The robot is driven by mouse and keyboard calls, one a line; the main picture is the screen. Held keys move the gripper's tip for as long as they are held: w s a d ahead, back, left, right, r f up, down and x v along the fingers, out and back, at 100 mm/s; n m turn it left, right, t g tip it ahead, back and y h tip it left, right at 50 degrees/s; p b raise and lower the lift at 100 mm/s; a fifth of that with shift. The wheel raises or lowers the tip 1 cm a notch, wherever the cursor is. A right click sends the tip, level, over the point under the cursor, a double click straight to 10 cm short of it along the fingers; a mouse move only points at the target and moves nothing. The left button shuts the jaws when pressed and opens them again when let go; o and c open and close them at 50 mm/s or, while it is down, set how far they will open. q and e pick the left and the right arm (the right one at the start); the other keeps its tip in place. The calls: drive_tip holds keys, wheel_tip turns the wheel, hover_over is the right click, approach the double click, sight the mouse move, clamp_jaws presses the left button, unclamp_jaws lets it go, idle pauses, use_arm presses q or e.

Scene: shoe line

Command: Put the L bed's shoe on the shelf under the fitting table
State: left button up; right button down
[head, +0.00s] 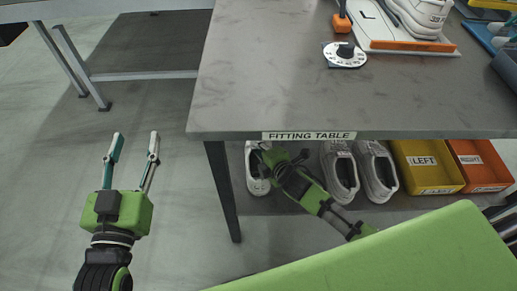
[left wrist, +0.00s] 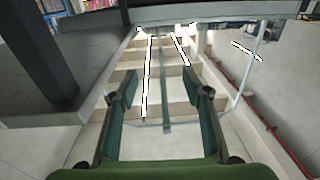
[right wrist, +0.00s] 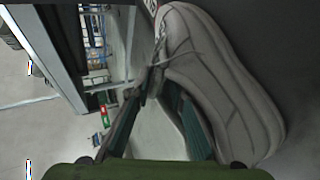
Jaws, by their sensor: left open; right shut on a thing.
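The fitting table (head: 270,80) has a shelf (head: 285,206) under its top. My right gripper (head: 265,158) reaches under the table and is shut on a white shoe (head: 254,178) at the left end of the shelf. In the right wrist view the shoe (right wrist: 225,85) fills the right side, with one finger inside its opening. Whether its sole touches the shelf I cannot tell. On the table top, a white shoe (head: 422,16) stands on the bed marked L (head: 378,38). My left gripper (head: 132,150) is open and empty, left of the table over the floor.
Two more white shoes (head: 340,170) (head: 376,170) stand on the shelf right of my right gripper. A yellow LEFT bin (head: 425,168) and an orange RIGHT bin (head: 480,166) sit further right. A table leg (head: 222,190) stands just left of the held shoe. A white dial (head: 344,56) lies on the top.

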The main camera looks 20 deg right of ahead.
drive_tip(key=c, duration=1.8)
unclamp_jaws()
drive_tip(key=shift+c, duration=0.2)
